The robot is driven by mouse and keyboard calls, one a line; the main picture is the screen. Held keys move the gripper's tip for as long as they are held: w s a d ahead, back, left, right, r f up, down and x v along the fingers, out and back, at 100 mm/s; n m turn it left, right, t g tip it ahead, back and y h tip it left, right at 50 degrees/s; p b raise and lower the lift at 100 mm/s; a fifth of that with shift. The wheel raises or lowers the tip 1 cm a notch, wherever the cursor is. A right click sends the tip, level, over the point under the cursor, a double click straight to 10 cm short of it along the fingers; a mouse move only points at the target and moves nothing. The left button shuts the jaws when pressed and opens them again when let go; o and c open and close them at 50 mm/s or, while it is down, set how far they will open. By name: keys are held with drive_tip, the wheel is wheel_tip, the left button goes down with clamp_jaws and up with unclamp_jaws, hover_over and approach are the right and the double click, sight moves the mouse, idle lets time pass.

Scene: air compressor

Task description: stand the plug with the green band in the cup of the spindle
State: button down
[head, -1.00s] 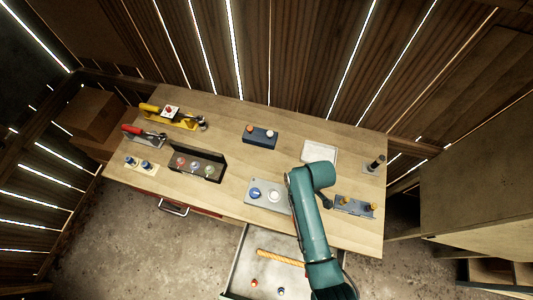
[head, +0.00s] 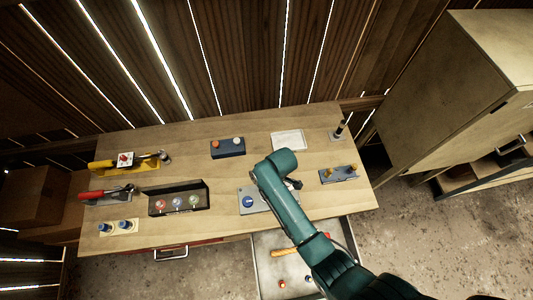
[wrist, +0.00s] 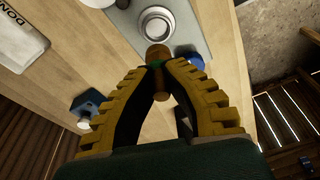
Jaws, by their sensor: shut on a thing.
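The plug with the green band (wrist: 158,54) is brownish gold and sits between the yellow fingertips of my gripper (wrist: 160,70), which is shut on it. The grey plate (wrist: 188,24) carries a silver ringed cup (wrist: 155,24), which I take to be the spindle's cup. In the wrist view the plug appears just below the cup, its end not inside it; its height above the plate is hard to tell. A blue knob (wrist: 190,60) is partly behind a finger. In the head view the plate's blue knob (head: 247,202) shows; my arm hides the cup and gripper.
A dark blue block (head: 228,149) and a white tray (head: 288,140) stand behind the plate. A rack with gold plugs (head: 338,175) is to its right. A dark box with coloured domes (head: 179,198) stands left. An open drawer (head: 268,270) juts out in front.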

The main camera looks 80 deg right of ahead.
drive_tip(key=shift+w+f+b, duration=0.1)
drive_tip(key=shift+f+b, duration=1.65)
drive_tip(key=shift+f, duration=1.05)
drive_tip(key=shift+f+b, duration=0.35)
drive_tip(key=shift+f, duration=0.75)
drive_tip(key=c, duration=1.2)
unclamp_jaws()
drive_tip(key=shift+o, duration=0.2)
drive_tip(key=shift+r, duration=0.15)
wheel_tip(320, 180, up, 12)
drive_tip(key=s, duration=0.2)
drive_tip(key=shift+f, duration=0.2)
drive_tip(key=shift+d, duration=0.1)
